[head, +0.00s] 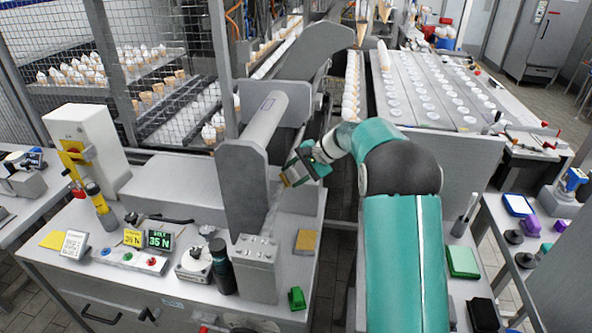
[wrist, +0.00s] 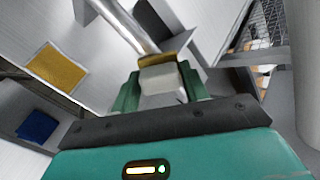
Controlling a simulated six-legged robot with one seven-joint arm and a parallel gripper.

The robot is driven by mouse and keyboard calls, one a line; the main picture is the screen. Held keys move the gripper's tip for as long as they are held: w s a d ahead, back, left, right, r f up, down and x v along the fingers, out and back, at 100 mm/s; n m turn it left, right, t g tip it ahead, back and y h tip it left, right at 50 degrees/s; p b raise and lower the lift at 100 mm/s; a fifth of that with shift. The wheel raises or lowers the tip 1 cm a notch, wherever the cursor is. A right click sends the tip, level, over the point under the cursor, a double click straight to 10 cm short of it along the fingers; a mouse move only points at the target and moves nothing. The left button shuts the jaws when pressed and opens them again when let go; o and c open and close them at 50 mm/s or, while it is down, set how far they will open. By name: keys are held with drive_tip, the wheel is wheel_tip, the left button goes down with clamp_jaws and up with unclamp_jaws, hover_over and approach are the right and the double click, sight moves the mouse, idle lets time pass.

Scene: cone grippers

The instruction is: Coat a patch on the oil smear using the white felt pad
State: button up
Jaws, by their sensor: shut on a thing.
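My gripper (head: 304,168) is shut on a pale block with a yellow-brown far edge. In the wrist view this block, which I take for the felt pad (wrist: 162,80), sits between the green fingers of my gripper (wrist: 160,88). In the head view the held piece shows only as a small yellowish end, beside the upright grey plate of the machine. The pad's far edge is close to a grey machine surface; I cannot tell whether they touch. I cannot make out the oil smear for certain in either view.
The grey machine plate (head: 243,185) stands left of my gripper. A yellow-brown pad (head: 306,241) and a green block (head: 297,298) lie on the bench. Lit displays (head: 160,240) and a dark bottle (head: 221,266) stand further left. A green pad (head: 462,261) lies right of my arm.

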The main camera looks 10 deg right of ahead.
drive_tip(key=shift+s+a+r, duration=0.1)
drive_tip(key=shift+s+a, duration=0.2)
drive_tip(key=shift+s, duration=0.45)
drive_tip(key=shift+s+a+f, duration=0.1)
drive_tip(key=shift+s+a, duration=0.15)
drive_tip(key=shift+s, duration=0.5)
drive_tip(key=shift+s+a+r, duration=0.1)
drive_tip(key=shift+s+a, duration=0.2)
drive_tip(key=shift+s, duration=0.45)
drive_tip(key=shift+v, duration=2.95)
drive_tip(key=shift+d+r, duration=0.1)
drive_tip(key=shift+d, duration=0.05)
drive_tip(key=v, duration=0.2)
drive_tip(key=shift+s+d+r, duration=0.1)
drive_tip(key=shift+d+r, duration=0.15)
drive_tip(key=shift+r, duration=0.05)
drive_tip(key=x, duration=0.7)
